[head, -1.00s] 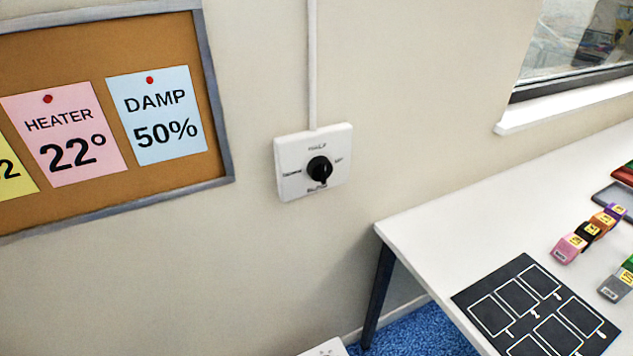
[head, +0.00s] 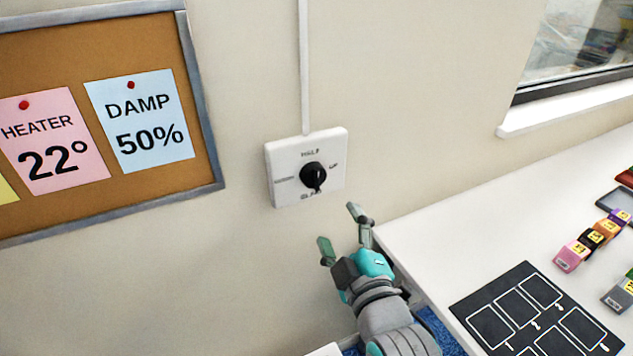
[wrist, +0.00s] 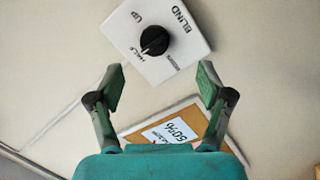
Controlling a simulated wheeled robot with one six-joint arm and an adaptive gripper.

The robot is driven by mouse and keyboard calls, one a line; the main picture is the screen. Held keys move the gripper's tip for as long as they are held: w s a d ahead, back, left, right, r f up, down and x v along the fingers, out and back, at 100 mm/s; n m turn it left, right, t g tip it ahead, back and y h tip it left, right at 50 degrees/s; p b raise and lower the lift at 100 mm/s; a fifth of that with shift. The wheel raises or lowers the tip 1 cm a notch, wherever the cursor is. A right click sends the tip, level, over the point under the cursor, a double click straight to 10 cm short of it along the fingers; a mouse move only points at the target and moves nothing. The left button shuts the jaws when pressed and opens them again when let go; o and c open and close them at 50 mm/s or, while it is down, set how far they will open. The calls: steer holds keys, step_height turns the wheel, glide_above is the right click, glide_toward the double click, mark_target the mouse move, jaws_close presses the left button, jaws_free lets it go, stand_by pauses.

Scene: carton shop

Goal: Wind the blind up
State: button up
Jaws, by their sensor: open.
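The blind switch is a white wall box (head: 279,161) with a round black knob (head: 313,176) and printed labels, HALF above it and UP to its right. In the wrist view the box (wrist: 184,26) appears turned, with BLIND and UP legible, and the knob (wrist: 154,40) sits beyond my fingertips. A pale mark on the knob lies on its HALF side there. My gripper (head: 341,230) is open and empty, below and slightly right of the box, apart from it. Both green fingers show in the wrist view (wrist: 162,80) with the knob ahead, roughly between their lines.
A white conduit (head: 304,70) runs up from the box. A cork board (head: 110,60) with paper cards hangs at left. A white table (head: 440,235) at right carries a black outlined mat (head: 497,292) and small coloured blocks (head: 572,256). A window (head: 570,45) is upper right.

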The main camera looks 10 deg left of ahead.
mark_target(315, 181)
steer(key=shift+n, duration=0.3)
steer(key=x, duration=0.4)
steer(key=r+x, duration=0.1)
steer(key=x, duration=0.2)
steer(key=r+x, duration=0.1)
steer(key=x, duration=0.3)
steer(key=shift+w+a, duration=0.1)
steer(key=shift+a, duration=0.45)
steer(key=shift+c, duration=0.3)
steer(key=c, duration=1.1)
